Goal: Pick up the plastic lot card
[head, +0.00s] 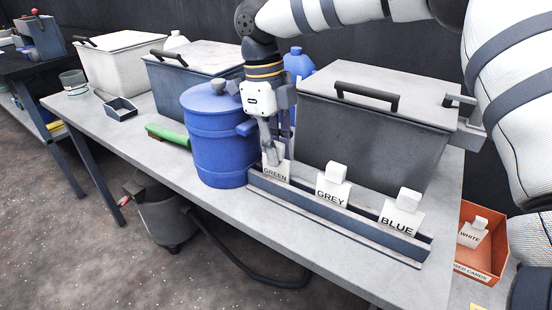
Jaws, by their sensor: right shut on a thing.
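My right gripper (272,155) points down at the left end of the card rail (330,219). It is shut on the white card marked GREEN (275,175), at the card's upper part. The card stands in or just over the rail; I cannot tell whether it is lifted. The cards marked GREY (333,195) and BLUE (400,223) stand upright in the rail to the right. A card marked WHITE (470,236) is in the orange tray (487,263) at the lower right. My left gripper is not in view.
A blue lidded drum (215,140) stands close left of my right gripper. A dark grey lidded bin (365,140) stands behind the rail. A green-handled brush (168,136) and small dark tray (120,109) lie further left. The front strip of the bench is clear.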

